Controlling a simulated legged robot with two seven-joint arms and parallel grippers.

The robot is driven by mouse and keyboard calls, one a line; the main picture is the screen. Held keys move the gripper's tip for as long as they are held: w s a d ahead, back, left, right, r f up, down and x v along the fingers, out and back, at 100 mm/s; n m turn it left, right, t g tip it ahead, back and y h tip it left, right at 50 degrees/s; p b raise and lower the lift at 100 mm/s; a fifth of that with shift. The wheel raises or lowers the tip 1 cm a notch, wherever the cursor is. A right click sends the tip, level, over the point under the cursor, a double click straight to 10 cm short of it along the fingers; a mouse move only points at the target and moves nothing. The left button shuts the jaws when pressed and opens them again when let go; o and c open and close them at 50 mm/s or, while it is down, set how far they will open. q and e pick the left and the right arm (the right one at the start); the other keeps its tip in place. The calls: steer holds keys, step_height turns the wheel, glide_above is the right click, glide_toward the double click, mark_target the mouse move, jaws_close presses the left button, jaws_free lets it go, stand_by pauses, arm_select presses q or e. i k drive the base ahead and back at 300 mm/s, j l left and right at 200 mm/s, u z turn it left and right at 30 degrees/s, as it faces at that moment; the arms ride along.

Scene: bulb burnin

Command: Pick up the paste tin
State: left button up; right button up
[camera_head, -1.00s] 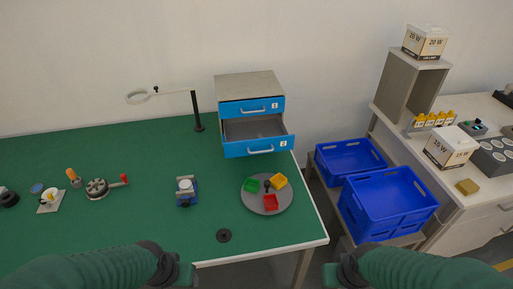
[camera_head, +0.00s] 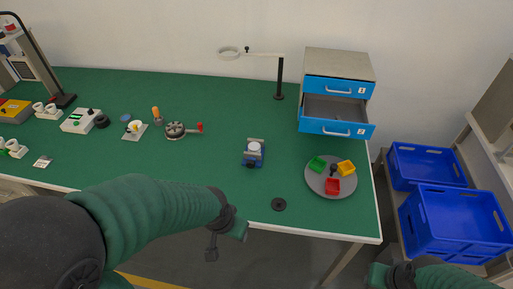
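A small flat blue disc (camera_head: 126,118) lies on the green table at the left, behind a white plate with a small yellow and white part (camera_head: 134,130). It may be the paste tin, but it is too small to be sure. A white round piece (camera_head: 254,147) sits in a blue vise (camera_head: 252,160) near the table's middle. My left gripper (camera_head: 240,232) is just off the table's front edge, far from the blue disc. My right gripper (camera_head: 377,276) is at the bottom edge, right of centre.
A crank device (camera_head: 176,131) and an orange-handled tool (camera_head: 156,115) stand near the blue disc. A grey round tray (camera_head: 317,184) holds coloured bins. A drawer cabinet (camera_head: 338,62) has its lower drawer open. Blue crates (camera_head: 455,222) stand right. The table's front middle is mostly clear.

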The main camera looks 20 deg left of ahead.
mark_target(253, 146)
steer(key=i+j+u, duration=0.15)
steer(key=i, duration=0.3)
steer(key=i+j+u, duration=0.15)
steer(key=i, duration=0.35)
